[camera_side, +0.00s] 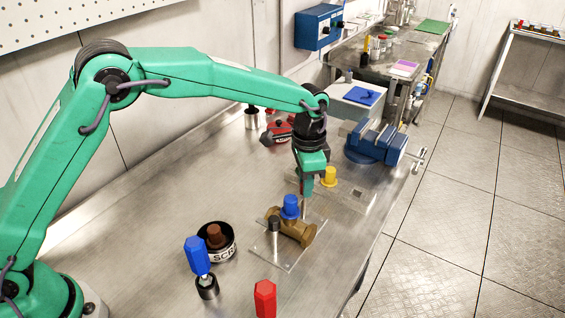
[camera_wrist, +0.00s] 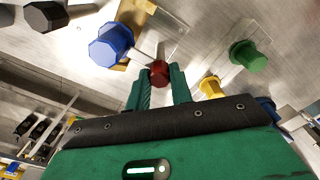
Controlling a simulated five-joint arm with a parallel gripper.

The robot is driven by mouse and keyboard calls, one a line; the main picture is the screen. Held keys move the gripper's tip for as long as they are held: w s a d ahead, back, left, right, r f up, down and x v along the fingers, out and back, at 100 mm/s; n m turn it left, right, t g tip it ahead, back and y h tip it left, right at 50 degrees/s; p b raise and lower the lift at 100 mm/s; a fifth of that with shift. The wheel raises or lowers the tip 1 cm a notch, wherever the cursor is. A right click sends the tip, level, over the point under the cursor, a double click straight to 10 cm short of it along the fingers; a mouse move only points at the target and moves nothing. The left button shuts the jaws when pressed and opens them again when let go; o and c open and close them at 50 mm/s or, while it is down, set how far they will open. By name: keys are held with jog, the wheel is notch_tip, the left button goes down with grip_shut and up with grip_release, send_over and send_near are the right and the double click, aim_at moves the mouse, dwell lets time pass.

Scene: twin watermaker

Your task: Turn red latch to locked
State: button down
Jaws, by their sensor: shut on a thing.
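The red latch (camera_wrist: 160,72) shows in the wrist view as a small dark red knob. My gripper (camera_wrist: 160,80) has its two green fingers on either side of it, shut on it. In the side view my gripper (camera_side: 306,193) points down just behind the brass valve body (camera_side: 297,231) with its blue knob (camera_side: 290,205). There the fingers hide most of the red latch, so its turned position cannot be told. The blue knob (camera_wrist: 110,43) also shows left of the fingers in the wrist view.
A yellow knob (camera_side: 329,176) stands close right of my gripper. A green knob (camera_wrist: 248,55) is at right in the wrist view. A scrap bowl (camera_side: 222,255), a blue-handled tool (camera_side: 197,257) and a red handle (camera_side: 265,297) stand in front. A blue vise (camera_side: 377,142) is behind.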

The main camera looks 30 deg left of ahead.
jog(key=shift+r, duration=0.15)
jog(key=c, duration=1.2)
grip_release()
jog(key=shift+c, duration=0.2)
jog(key=shift+r, duration=3.85)
